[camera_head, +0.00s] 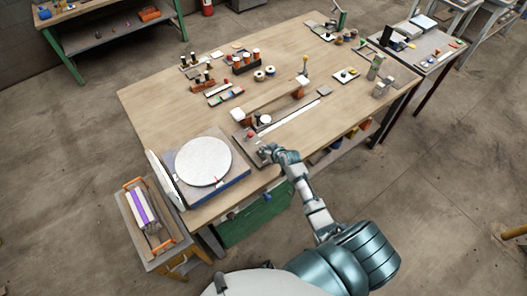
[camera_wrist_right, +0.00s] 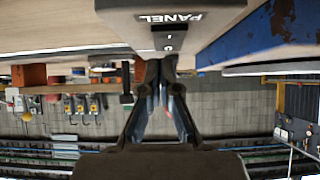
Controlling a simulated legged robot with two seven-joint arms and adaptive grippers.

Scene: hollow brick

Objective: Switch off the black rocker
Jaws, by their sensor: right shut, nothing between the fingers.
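A grey box marked PANEL (camera_wrist_right: 200,12) fills the top of the right wrist view, its lettering upside down. The black rocker (camera_wrist_right: 168,41) is on its face beside the word, with small light marks on it. My right gripper (camera_wrist_right: 160,66) is shut and empty, its fingertips just below the rocker in that view. I cannot tell whether they touch it. In the head view my right gripper (camera_head: 268,151) is at the table's near edge, by a small grey box, and the rocker is too small to make out. My left gripper is not in view.
A round white disc (camera_head: 203,161) on a blue-sided base stands left of my right gripper on the wooden table (camera_head: 165,105). A long strip fixture (camera_head: 293,122) lies beyond it. A blue edge (camera_wrist_right: 262,48) is close on the right in the wrist view.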

